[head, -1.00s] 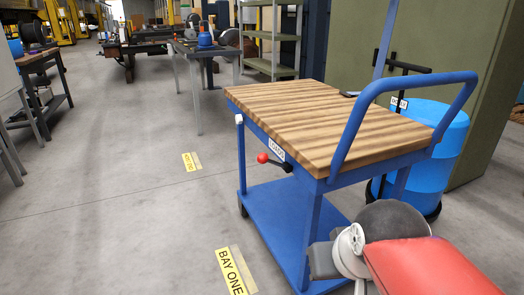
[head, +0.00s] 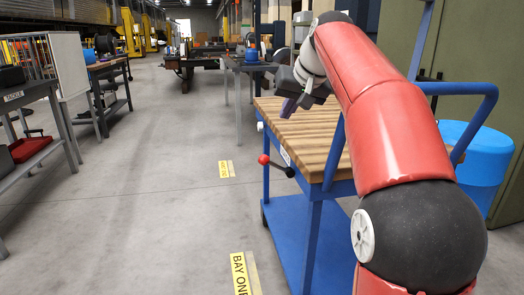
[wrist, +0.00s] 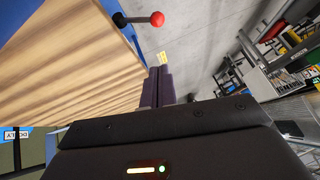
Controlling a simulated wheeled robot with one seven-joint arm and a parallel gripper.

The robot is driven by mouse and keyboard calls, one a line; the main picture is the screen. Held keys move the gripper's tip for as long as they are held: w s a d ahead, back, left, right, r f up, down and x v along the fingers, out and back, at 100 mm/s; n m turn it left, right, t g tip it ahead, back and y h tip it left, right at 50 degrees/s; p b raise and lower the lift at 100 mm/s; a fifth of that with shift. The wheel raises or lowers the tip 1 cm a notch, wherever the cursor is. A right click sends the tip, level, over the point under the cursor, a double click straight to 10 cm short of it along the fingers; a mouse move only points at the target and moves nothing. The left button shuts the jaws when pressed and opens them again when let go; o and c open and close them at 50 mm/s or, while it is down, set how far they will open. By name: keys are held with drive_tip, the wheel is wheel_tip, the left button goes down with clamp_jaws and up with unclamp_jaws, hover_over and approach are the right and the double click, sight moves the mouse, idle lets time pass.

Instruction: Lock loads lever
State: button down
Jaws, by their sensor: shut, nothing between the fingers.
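The lever (head: 277,165) is a short dark rod with a red ball on its end, on the near left side of a blue cart, below a white label (head: 285,156). The red ball points out to the left. In the wrist view the red ball (wrist: 157,19) and its black pivot end show beyond the fingertips. My gripper (head: 290,106) hangs over the cart's wooden top, above and beyond the lever, not touching it. Its purple-grey fingers (wrist: 158,83) are together and empty in the wrist view.
The blue cart has a wooden top (head: 318,135), a lower shelf (head: 290,222) and a tubular handle (head: 487,110). A blue drum (head: 480,160) stands behind it at right. Workbenches (head: 108,70) line the left. The floor (head: 150,200) left of the cart is clear.

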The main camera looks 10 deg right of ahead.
drive_tip(key=shift+w+r, duration=0.15)
drive_tip(key=shift+w, duration=0.2)
drive_tip(key=b, duration=0.2)
hover_over(275, 166)
drive_tip(key=a, duration=0.1)
wheel_tip(275, 166, down, 8)
drive_tip(key=shift+w+f, duration=0.15)
drive_tip(key=shift+f, duration=0.1)
drive_tip(key=f, duration=0.1)
drive_tip(key=f+b, duration=0.1)
drive_tip(key=s+f, duration=0.1)
drive_tip(key=shift+a+f+b, duration=0.15)
drive_tip(key=shift+a+b, duration=0.25)
